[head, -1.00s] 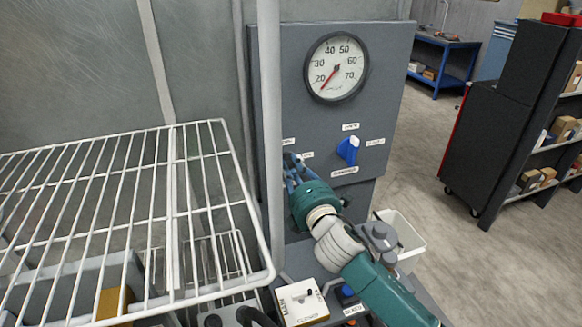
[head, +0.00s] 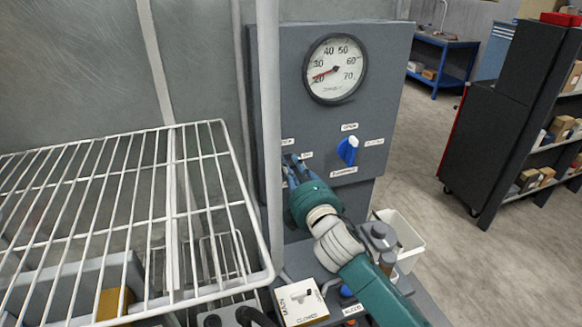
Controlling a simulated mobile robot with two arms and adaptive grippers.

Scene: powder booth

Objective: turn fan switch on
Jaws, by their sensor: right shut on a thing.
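A grey control panel (head: 300,70) stands behind a white post. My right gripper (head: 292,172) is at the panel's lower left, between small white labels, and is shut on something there. The fan switch itself is hidden behind the fingers, so I cannot see its position. A blue knob (head: 347,150) sits to the right of the gripper on the same panel, apart from it, with labels around it. A round gauge (head: 336,68) above has its red needle pointing left, near 20. My left gripper is not in view.
A white wire rack (head: 120,210) fills the left, close to the post (head: 269,120). Below the panel are a white box (head: 301,302) and a white bin (head: 404,238). A dark shelf unit (head: 505,120) stands at the right across open floor.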

